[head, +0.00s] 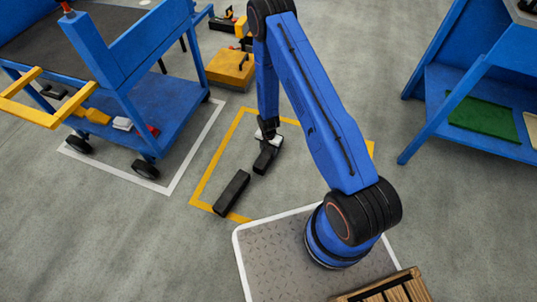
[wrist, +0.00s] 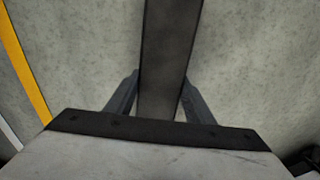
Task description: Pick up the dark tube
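A dark tube (wrist: 168,45) runs between the two fingers of my gripper (wrist: 162,85) in the wrist view. The fingertips sit against its two sides with no clear gap. In the head view my gripper (head: 268,140) is low over the floor, with a dark bar (head: 266,158) right under it. A second dark bar (head: 232,193) lies apart, to the lower left, at the yellow floor line. I cannot tell whether the gripped tube touches the floor.
A yellow-lined floor square (head: 208,177) surrounds the spot. A blue cart (head: 172,108) stands at the left and a blue shelf (head: 437,108) at the right. A yellow box (head: 230,68) is behind. A wooden crate (head: 388,289) is at the bottom right.

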